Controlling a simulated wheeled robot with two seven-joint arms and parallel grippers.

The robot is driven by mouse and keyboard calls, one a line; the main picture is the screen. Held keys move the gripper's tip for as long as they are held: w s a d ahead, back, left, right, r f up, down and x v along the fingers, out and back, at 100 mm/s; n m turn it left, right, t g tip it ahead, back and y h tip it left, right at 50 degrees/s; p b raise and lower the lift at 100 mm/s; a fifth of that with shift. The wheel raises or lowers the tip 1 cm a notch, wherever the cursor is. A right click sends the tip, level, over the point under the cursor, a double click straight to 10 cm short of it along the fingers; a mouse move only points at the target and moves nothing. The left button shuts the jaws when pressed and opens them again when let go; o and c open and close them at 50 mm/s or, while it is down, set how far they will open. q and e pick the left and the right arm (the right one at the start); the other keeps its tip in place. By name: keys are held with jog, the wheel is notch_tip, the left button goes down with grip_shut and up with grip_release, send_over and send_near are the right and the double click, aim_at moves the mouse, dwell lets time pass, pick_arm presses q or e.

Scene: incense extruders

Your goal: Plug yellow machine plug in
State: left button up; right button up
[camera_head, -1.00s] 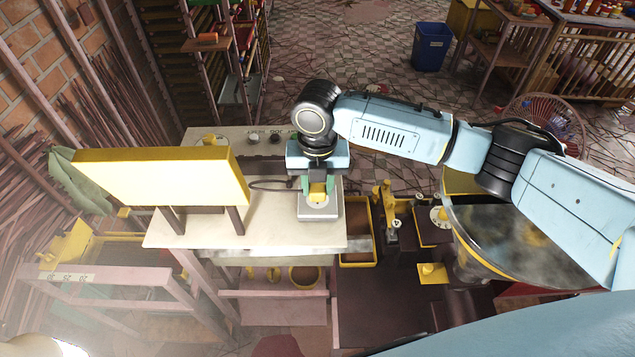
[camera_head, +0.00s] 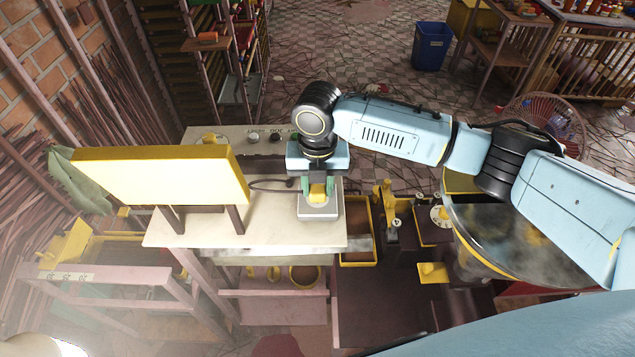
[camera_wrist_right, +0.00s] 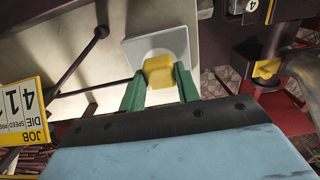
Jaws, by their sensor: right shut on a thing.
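The yellow plug (camera_head: 318,191) is between the green fingers of my right gripper (camera_head: 317,190), which is shut on it. It also shows in the right wrist view (camera_wrist_right: 158,72) between the two fingertips. The plug is over a pale square socket plate (camera_head: 318,212) near the right end of the cream bench top. In the wrist view a round pale face on the plate (camera_wrist_right: 137,47) shows around the plug. I cannot tell whether the plug is seated or just resting there. A dark cable (camera_head: 268,185) lies on the bench to the left. My left gripper is not in view.
A yellow board (camera_head: 160,175) stands on posts on the left of the bench (camera_head: 270,228). A control panel with knobs (camera_head: 253,137) is behind. A yellow-rimmed bin (camera_head: 358,258) and a large round drum (camera_head: 520,235) are to the right.

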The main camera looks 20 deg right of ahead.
jog(key=shift+f, duration=0.3)
jog(key=o, duration=1)
jog(key=shift+r, duration=0.1)
notch_tip(320, 180, up, 13)
jog(key=b, duration=0.2)
jog(key=shift+r, duration=0.15)
